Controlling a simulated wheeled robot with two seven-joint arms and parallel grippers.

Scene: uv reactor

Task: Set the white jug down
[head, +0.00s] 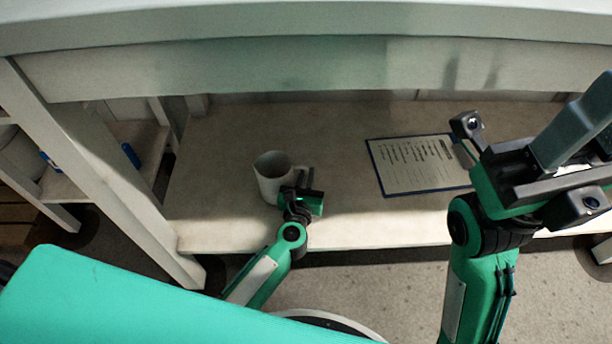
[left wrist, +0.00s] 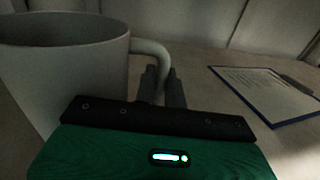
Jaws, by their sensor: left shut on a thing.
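The white jug (head: 270,178) is upright on or just above the lower shelf (head: 215,215), left of the shelf's middle; I cannot tell whether its base touches. My left gripper (head: 303,183) is at the jug's right side, shut on its handle. In the left wrist view the jug (left wrist: 60,70) fills the left side, and its handle runs between the two fingers (left wrist: 162,85). My right gripper (head: 535,165) is raised at the right of the head view, in front of the shelf; its fingertips are not clear.
A clipboard (head: 410,165) with a printed sheet lies on the shelf to the right of the jug. Bare shelf lies between them. An upper board (head: 230,70) overhangs the shelf, and a white post (head: 105,165) stands at the left.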

